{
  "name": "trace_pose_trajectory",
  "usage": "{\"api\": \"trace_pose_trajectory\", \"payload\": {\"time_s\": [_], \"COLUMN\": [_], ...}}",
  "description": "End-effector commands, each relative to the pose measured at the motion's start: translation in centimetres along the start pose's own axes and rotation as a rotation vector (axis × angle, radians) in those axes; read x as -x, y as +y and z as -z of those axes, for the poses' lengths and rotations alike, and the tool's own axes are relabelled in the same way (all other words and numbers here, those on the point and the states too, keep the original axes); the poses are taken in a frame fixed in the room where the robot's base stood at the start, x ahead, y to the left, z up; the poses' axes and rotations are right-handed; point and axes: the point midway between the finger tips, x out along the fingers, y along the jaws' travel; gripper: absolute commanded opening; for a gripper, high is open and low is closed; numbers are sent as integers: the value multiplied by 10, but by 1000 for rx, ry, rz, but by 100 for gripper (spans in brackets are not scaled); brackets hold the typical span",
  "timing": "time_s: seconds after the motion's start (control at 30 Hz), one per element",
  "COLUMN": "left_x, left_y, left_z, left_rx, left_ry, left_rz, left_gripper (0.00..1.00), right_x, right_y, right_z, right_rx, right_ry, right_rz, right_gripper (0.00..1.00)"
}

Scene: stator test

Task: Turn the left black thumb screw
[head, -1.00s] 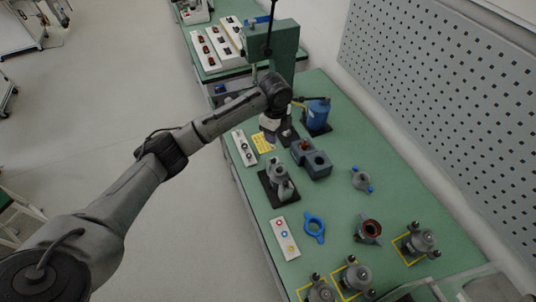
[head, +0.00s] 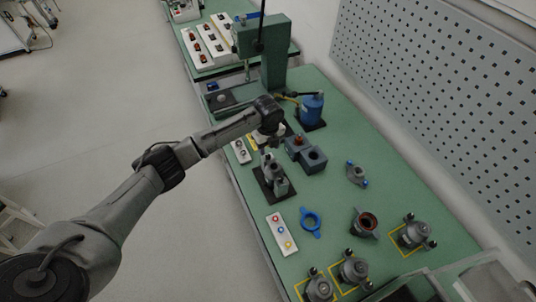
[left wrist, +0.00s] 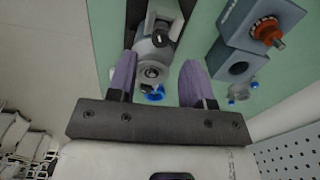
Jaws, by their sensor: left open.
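A grey fixture (head: 274,175) stands on a black base plate near the table's left edge; it also shows in the left wrist view (left wrist: 153,55). A small black knob (left wrist: 160,38) shows on that fixture; I cannot tell surely whether it is the left thumb screw. My left gripper (head: 269,146) is just above and behind the fixture in the head view. In the left wrist view its purple fingers (left wrist: 158,85) are apart, with the fixture's round end between them and no clear contact. My right gripper is not in view.
Several grey units with black knobs (head: 353,270) stand at the near end. A green press (head: 262,50) stands at the far end.

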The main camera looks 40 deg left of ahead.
Motion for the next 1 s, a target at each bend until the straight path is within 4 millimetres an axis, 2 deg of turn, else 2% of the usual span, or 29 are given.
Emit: {"api": "trace_pose_trajectory", "payload": {"time_s": [0.1,0.3,0.5,0.8,1.0], "left_x": [-20,-41,-50,-51,-51], "left_y": [0,0,0,0,0], "left_z": [0,0,0,0,0], "left_rx": [2,2,1,2,2], "left_ry": [1,1,-1,-1,0], "left_rz": [-3,-1,0,0,0], "left_gripper": [46,46,46,46,29], "right_x": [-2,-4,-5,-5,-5], "right_y": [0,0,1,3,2], "right_z": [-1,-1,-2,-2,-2], "right_rx": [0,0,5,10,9], "right_ry": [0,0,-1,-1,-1], "right_rz": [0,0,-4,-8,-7], "right_gripper": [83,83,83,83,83]}}
